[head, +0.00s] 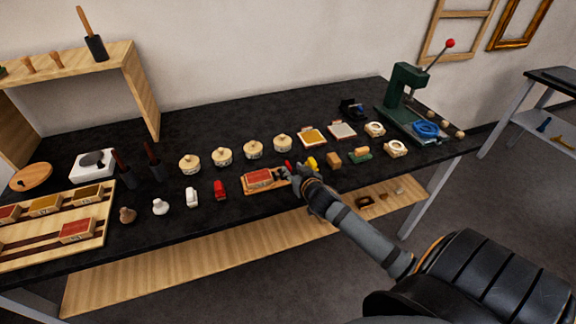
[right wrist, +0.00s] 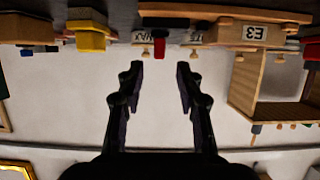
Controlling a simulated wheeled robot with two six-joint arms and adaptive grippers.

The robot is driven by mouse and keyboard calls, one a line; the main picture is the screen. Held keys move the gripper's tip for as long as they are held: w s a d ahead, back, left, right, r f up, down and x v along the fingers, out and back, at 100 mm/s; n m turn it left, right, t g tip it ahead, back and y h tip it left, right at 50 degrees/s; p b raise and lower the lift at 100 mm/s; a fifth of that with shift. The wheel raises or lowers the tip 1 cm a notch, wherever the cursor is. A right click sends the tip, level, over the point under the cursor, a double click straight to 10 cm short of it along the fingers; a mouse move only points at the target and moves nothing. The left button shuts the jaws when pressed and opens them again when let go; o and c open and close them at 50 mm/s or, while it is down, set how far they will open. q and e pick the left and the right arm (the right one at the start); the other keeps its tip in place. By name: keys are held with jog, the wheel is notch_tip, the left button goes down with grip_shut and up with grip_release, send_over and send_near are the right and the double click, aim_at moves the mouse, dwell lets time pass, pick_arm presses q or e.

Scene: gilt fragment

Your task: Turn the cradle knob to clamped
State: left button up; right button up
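The cradle (head: 250,191) is a wooden holder near the table's front edge, with a red block (head: 262,177) on it. In the right wrist view, which is upside down, a wooden piece marked E3 (right wrist: 254,33) shows at the top. The small red knob (right wrist: 161,42) shows there beyond my fingertips, apparently at the cradle's side; its setting cannot be read. My right gripper (right wrist: 159,75) is open, with nothing between its fingers. In the head view my right gripper (head: 290,174) is at the cradle's right end and partly hides it. My left gripper is not in view.
Several round lidded pots (head: 221,157) stand behind the cradle. A red bottle-like item (head: 220,190) is to its left. Yellow and wooden blocks (head: 334,159) are close to the right of my gripper. A green press (head: 405,95) stands at the far right.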

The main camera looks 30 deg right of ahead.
aim_at(289, 165)
jog(key=x, duration=0.6)
jog(key=shift+c, duration=0.3)
grip_shut()
